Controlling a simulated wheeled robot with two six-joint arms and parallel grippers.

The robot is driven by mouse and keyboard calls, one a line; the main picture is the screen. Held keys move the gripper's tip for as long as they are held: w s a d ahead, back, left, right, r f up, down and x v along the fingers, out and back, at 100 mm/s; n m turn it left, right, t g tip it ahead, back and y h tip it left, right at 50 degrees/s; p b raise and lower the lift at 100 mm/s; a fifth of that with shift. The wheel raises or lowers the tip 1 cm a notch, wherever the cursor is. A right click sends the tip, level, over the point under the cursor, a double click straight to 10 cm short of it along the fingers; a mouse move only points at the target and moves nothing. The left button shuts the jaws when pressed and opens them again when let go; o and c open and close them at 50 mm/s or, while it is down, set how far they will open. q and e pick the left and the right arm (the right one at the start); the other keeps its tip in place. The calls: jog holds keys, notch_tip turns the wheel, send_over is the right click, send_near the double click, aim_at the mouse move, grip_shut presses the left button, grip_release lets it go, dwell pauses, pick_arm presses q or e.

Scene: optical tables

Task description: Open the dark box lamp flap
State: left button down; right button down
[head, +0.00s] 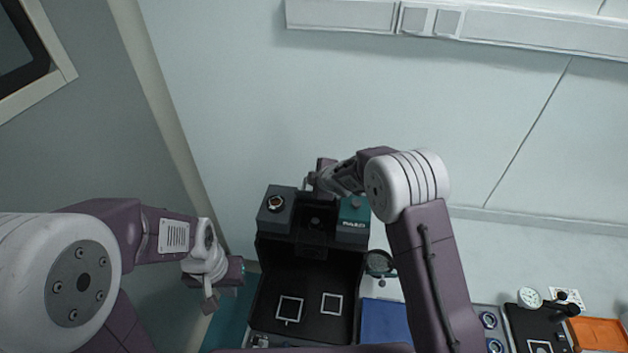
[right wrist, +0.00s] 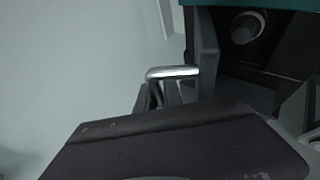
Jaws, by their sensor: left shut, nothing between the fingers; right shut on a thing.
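The dark box (head: 258,300) stands open at the front in the head view, below my right arm. Its raised back part carries the lamp housing. My right gripper (head: 312,184) is behind the top of the box. In the right wrist view, a bent silver handle (right wrist: 172,72) sits beside a dark upright panel (right wrist: 203,45), apparently the lamp flap, and my right gripper is shut on the handle. The fingertips are partly hidden, and how far the flap is open is unclear. My left gripper (head: 209,301) is shut and empty, left of the box.
Two pale square frames lie inside the box. A blue panel (head: 386,325) and a round dark part (head: 379,262) are right of it. An orange tray (head: 598,333) and small optics stand far right. A wall is close on the left.

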jog(key=shift+s+d+f, duration=0.1)
jog(key=shift+s+f, duration=0.05)
jog(key=shift+f, duration=0.25)
jog(key=c, duration=1.8)
grip_release()
jog(key=shift+o, duration=0.2)
jog(key=v, duration=0.7)
jog(key=shift+d+r+p, duration=0.2)
jog(key=shift+r+p, duration=0.1)
jog(key=shift+r, duration=0.1)
jog(key=shift+s+d+r, duration=0.2)
jog(key=shift+r, duration=0.05)
